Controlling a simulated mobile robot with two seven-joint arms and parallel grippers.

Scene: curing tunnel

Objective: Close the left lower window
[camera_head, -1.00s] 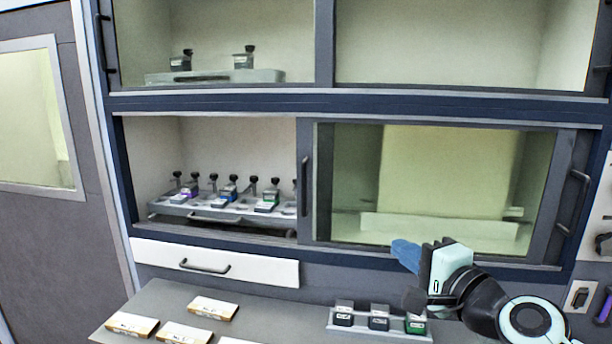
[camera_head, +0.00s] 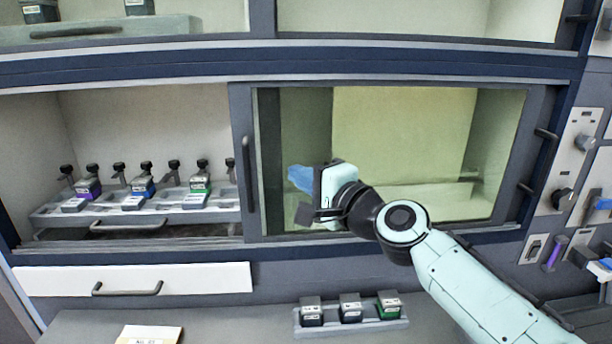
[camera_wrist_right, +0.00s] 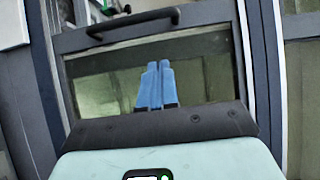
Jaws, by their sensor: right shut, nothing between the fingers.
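The lower cabinet has a glazed sliding window (camera_head: 400,235) on its right side, and its left bay (camera_head: 150,120) stands open. An upright dark handle (camera_head: 249,172) is on the window's left frame; it also shows at the top of the right wrist view (camera_wrist_right: 135,22). My right gripper (camera_head: 297,178) is in front of the glass, to the right of the handle and apart from it. Its blue fingers (camera_wrist_right: 156,84) are together and empty, pointing toward the handle. My left gripper is not in view.
A small tray of cartridges (camera_head: 350,322) and a card box (camera_head: 148,335) lie on the counter (camera_head: 235,325). Control panels are at the right.

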